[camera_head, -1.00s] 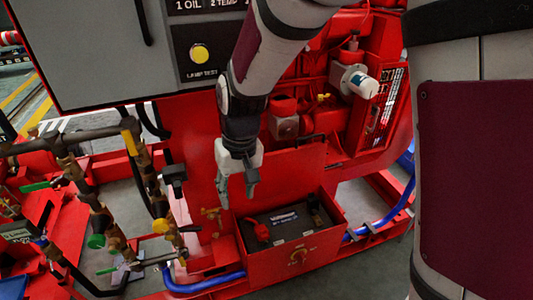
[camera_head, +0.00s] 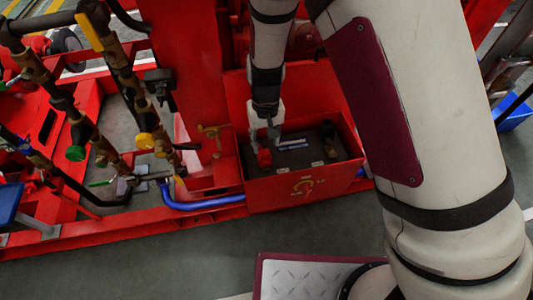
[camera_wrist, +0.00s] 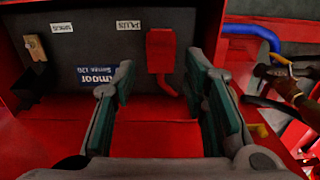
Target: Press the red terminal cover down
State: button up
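The red terminal cover (camera_head: 264,159) sits on the left part of the dark battery top (camera_head: 292,160), inside a red open-topped box (camera_head: 300,192). In the wrist view, the cover (camera_wrist: 161,50) is a red block beside the PLUS label, with a red cable running from it. I cannot tell how far it is tilted up. My gripper (camera_head: 263,132) is just above and behind the cover in the head view. In the wrist view, my gripper (camera_wrist: 160,66) is open and empty, its teal-padded fingers on either side of the cover's line. I see no clear contact.
A black terminal with a tan piece (camera_wrist: 35,48) is at the battery's other end. A raised red panel (camera_head: 235,95) stands behind the box. A brass tap (camera_head: 212,131), blue hose (camera_head: 203,203) and pipework (camera_head: 120,90) lie left.

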aim_at(265, 155)
notch_tip(265, 155, down, 6)
jog(key=shift+f+b, duration=0.1)
jog(key=shift+b, duration=0.85)
